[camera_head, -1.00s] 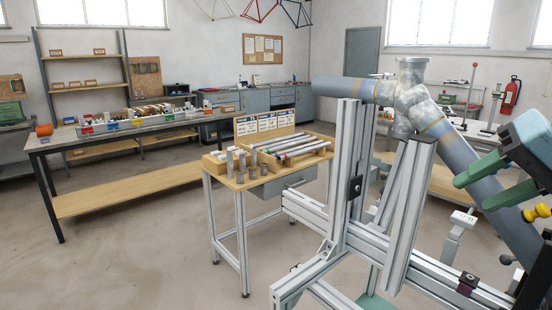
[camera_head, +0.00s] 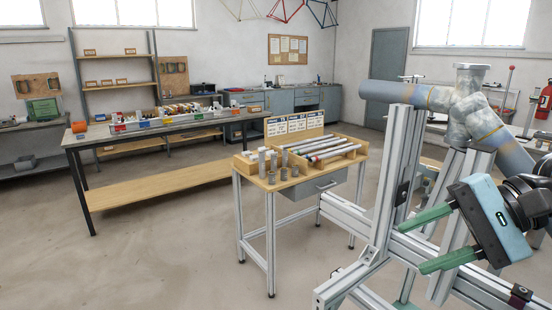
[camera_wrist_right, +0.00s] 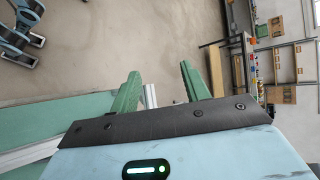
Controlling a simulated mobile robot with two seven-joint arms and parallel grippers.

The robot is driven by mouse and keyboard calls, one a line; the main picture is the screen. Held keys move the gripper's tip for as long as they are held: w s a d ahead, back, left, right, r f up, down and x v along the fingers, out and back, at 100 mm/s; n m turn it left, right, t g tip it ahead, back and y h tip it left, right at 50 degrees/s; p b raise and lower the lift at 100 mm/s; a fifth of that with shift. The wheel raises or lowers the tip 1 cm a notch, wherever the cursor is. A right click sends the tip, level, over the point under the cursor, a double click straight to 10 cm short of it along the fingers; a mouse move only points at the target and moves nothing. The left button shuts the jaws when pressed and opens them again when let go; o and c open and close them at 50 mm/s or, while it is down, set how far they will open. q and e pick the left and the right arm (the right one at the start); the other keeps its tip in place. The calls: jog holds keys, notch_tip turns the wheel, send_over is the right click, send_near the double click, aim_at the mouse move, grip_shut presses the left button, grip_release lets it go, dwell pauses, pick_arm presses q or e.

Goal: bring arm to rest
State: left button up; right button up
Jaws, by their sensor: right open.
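My right gripper (camera_head: 422,243) comes in from the right in the head view, a pale blue body with two green fingers. The fingers are apart with nothing between them, in front of the frame jig (camera_head: 398,190) of aluminium profiles. In the right wrist view the two fingers (camera_wrist_right: 160,85) stand spread above the floor. A grey tube joint (camera_head: 470,110) with a mottled middle sits on top of the jig.
A small table (camera_head: 325,187) with tubes and cylinders stands left of the jig. A long workbench (camera_head: 150,133) with bins is further left. A fire extinguisher (camera_head: 544,100) hangs at the right. The floor (camera_head: 170,250) at front left is clear.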

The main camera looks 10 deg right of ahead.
jog(key=a+f+m+t+y+p, duration=0.1)
jog(key=a+f+m+y, duration=0.65)
jog(key=m, duration=0.55)
jog(key=w+d+f+m+t+h+p, duration=0.2)
jog(key=f+m+t+h, duration=0.9)
jog(key=m, duration=1.7)
jog(key=s+d+f+m+h, duration=0.1)
jog(key=s+f+m+h, duration=0.1)
jog(key=s+f+m, duration=0.5)
jog(key=s+d+f+m+h, duration=0.1)
jog(key=f+m, duration=0.4)
jog(key=f, duration=0.6)
pick_arm(q)
jog(key=shift+t, duration=0.5)
jog(key=w+r, duration=0.3)
jog(key=r, duration=0.1)
jog(key=shift+a, duration=0.4)
pick_arm(e)
jog(key=s+a+f+m+g+h, duration=0.2)
jog(key=s+f+m+g, duration=0.5)
jog(key=s+f, duration=0.5)
jog(key=s+a+m, duration=0.1)
jog(key=s, duration=0.3)
jog(key=shift+s+f, duration=0.25)
jog(key=shift+f, duration=0.15)
